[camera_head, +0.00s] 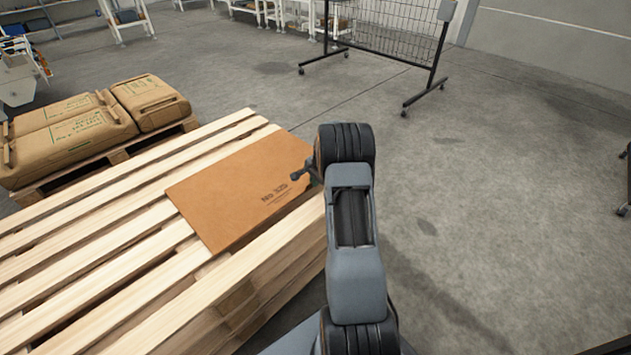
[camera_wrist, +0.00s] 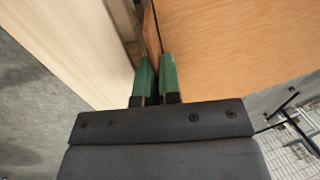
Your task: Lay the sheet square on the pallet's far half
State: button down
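The sheet (camera_head: 245,190) is a flat orange-brown board with dark printing near its right side. It lies over the pale slats of the wooden pallet (camera_head: 115,245), with its long edges roughly along the slats. Whether it rests flat or sits slightly above them I cannot tell. My gripper (camera_head: 298,175) is at the sheet's right edge, partly hidden behind my arm. In the wrist view, the two green fingertips of my gripper (camera_wrist: 157,75) are close together at the edge of the sheet (camera_wrist: 225,45), one each side, and look shut on it. Pale pallet wood (camera_wrist: 75,45) shows to the left.
Brown sacks (camera_head: 75,130) lie on a second pallet (camera_head: 115,157) at the left. A dark wire-mesh rack (camera_head: 395,30) on castors stands at the back. The grey floor (camera_head: 490,200) on the right is mostly clear.

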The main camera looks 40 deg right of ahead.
jog(key=c, duration=1.3)
grip_release()
jog(key=shift+f, duration=0.1)
jog(key=p+v, duration=0.4)
jog(key=v, duration=0.8)
jog(key=s+a+r+n, duration=0.2)
jog(key=a+r+n, duration=0.2)
jog(key=a+r, duration=0.4)
jog(key=s+a+r+n, duration=0.1)
jog(key=s+a+n, duration=0.3)
jog(key=s+a, duration=0.2)
jog(key=s+a+r+n, duration=0.1)
jog(key=s+a+n, duration=0.3)
jog(key=s+a, duration=0.3)
jog(key=s+a+r+n, duration=0.1)
jog(key=s+a+n, duration=0.3)
jog(key=s+a, duration=0.2)
jog(key=shift+s+a+r, duration=0.15)
jog(key=shift+s+r, duration=0.25)
jog(key=shift+s, duration=0.15)
